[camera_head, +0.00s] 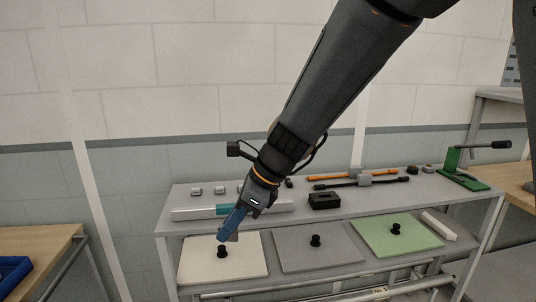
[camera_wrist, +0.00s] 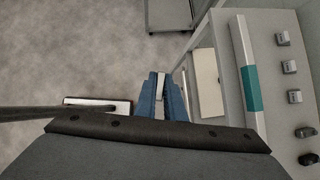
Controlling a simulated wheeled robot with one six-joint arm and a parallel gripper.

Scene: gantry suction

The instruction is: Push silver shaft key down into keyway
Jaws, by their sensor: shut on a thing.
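My gripper (camera_head: 225,237) has blue fingers and points down over the front left of the bench, close above a white panel (camera_head: 250,268). In the wrist view my gripper (camera_wrist: 162,88) is shut on a narrow pale piece (camera_wrist: 160,84), which shows between the fingers. I cannot tell whether this piece is the silver shaft key. Several small silver blocks stand in a row on the bench; one (camera_head: 197,191) is at the left, and they also show at the right in the wrist view (camera_wrist: 289,67). I cannot make out a keyway.
A long pale bar with a teal band (camera_head: 190,214) lies behind my gripper. A black knob (camera_head: 222,251) stands on the white panel. Grey (camera_head: 300,262) and green (camera_head: 375,240) panels carry similar knobs. A black box (camera_head: 324,202) and a green lever press (camera_head: 465,181) stand farther right.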

